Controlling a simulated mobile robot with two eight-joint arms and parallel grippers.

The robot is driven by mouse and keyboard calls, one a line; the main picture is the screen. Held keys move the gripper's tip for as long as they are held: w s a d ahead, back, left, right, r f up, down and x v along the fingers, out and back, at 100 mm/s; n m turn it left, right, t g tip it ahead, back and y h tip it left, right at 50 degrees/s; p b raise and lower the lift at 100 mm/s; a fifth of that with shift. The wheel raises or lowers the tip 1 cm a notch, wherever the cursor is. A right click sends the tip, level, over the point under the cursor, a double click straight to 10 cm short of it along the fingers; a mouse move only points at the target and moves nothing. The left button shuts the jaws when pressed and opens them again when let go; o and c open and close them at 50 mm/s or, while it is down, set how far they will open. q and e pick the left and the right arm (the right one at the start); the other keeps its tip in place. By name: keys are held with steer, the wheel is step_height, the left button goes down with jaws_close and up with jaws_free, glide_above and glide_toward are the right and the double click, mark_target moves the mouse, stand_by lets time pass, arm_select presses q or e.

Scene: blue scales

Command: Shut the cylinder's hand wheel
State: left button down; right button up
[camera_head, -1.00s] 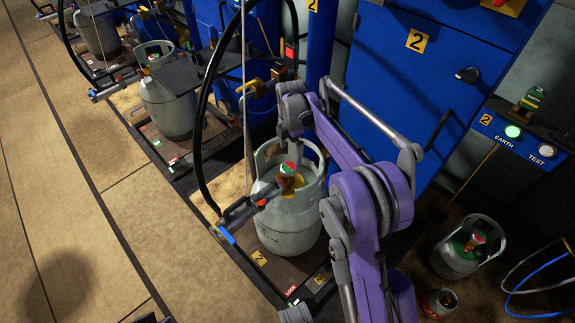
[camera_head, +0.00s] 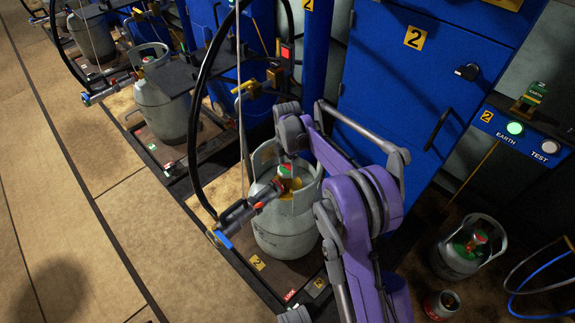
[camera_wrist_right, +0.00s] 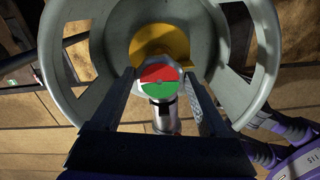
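The grey gas cylinder (camera_head: 285,240) stands upright on the scale platform inside its collar. Its hand wheel (camera_wrist_right: 160,82), with a red and green top, sits on the brass valve (camera_wrist_right: 160,45); the wheel also shows in the head view (camera_head: 285,171). My right gripper (camera_wrist_right: 161,76) is over the valve, its two dark fingers on either side of the wheel. A narrow gap shows between finger and wheel, so it looks open around it. A filling connector (camera_head: 240,213) with a blue lever reaches the valve from the left. My left gripper is not in view.
A black hose (camera_head: 196,130) arcs beside the cylinder's left. A blue cabinet (camera_head: 400,90) stands behind. A small cylinder (camera_head: 466,247) and a red canister (camera_head: 441,304) stand at right. Another scale with a cylinder (camera_head: 165,105) is at back left. The floor at left is clear.

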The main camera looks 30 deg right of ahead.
steer(key=c, duration=0.6)
